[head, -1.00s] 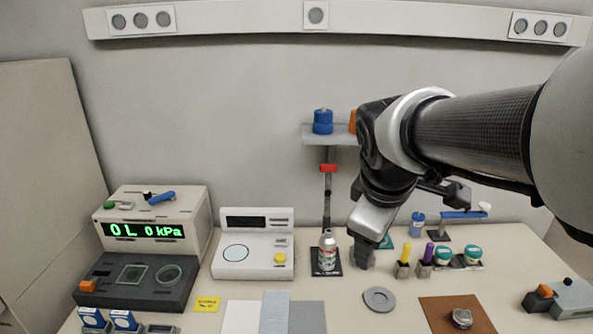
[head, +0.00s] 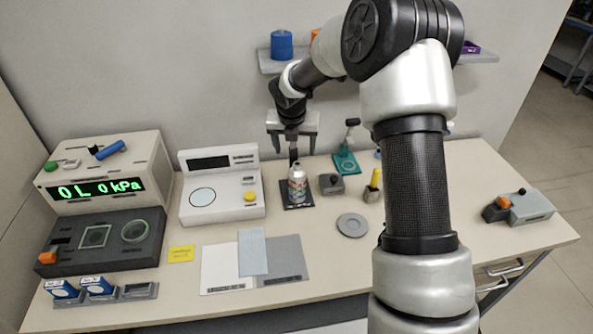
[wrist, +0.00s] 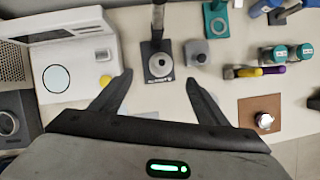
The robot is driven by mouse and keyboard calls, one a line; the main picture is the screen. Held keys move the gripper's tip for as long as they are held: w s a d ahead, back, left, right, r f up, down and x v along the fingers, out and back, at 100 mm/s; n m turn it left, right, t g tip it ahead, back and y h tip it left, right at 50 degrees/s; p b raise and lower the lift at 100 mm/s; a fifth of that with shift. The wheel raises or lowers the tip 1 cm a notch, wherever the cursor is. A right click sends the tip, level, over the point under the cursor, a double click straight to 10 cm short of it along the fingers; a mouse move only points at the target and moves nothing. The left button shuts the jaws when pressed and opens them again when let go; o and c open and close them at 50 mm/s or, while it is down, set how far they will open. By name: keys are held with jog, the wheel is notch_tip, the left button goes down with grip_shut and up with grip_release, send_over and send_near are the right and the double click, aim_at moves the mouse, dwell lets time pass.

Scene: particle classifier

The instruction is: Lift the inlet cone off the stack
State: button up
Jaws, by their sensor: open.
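The stack (head: 298,188) stands upright on a dark base plate (head: 284,207), a banded cylinder in grey, red and green. Its narrow silver top, which looks like the inlet cone (head: 296,169), is uncovered. In the wrist view the cone (wrist: 160,65) shows from above as a pale round piece with a dark centre. My gripper (head: 291,148) is open and empty, pointing down above the stack. In the wrist view its fingertips (wrist: 158,77) lie to either side of the stack, apart from it.
A dark post (wrist: 158,18) rises behind the stack. A grey block with a knob (head: 331,184) stands close on the right, and a white balance (head: 218,190) on the left. My arm hides the bench's right middle.

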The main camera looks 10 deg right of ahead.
aim_at(297, 164)
jog(key=x, duration=0.7)
jog(key=shift+f, duration=0.1)
jog(key=shift+p+x, duration=0.65)
jog(key=shift+x, duration=2.1)
jog(key=shift+d, duration=0.15)
jog(key=c, duration=1.3)
